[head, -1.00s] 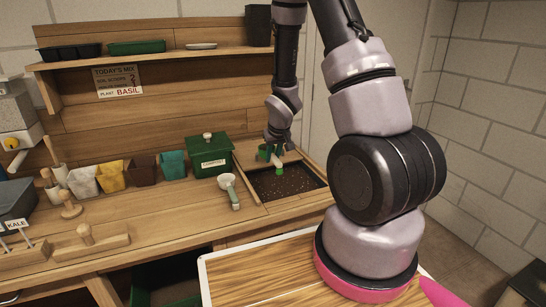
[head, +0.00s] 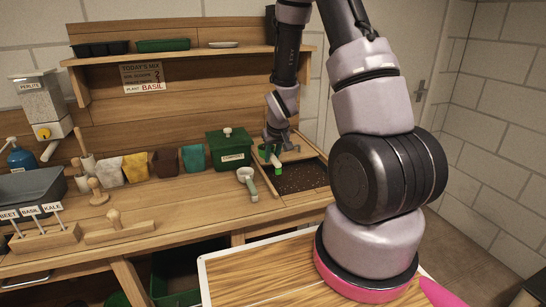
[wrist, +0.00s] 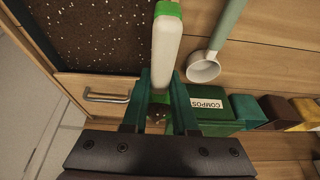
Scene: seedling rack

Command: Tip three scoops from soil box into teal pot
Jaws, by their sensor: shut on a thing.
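My gripper (head: 275,143) is shut on a scoop with a white handle and green parts (wrist: 167,40), at the left side of the soil box. The scoop's green end also shows in the head view (head: 277,169). Something dark brown shows between the fingers in the wrist view; I cannot tell if it is soil in the scoop's bowl. The soil box (head: 300,180) is open and holds dark speckled soil (wrist: 90,35). The teal pot (head: 194,157) stands left of the green compost box; its inside is hidden.
The green compost box (head: 230,148) stands between the teal pot and the soil box. A second scoop, white with a grey-green handle (head: 247,180), lies in front of it. Brown, yellow and white pots line up left of the teal pot.

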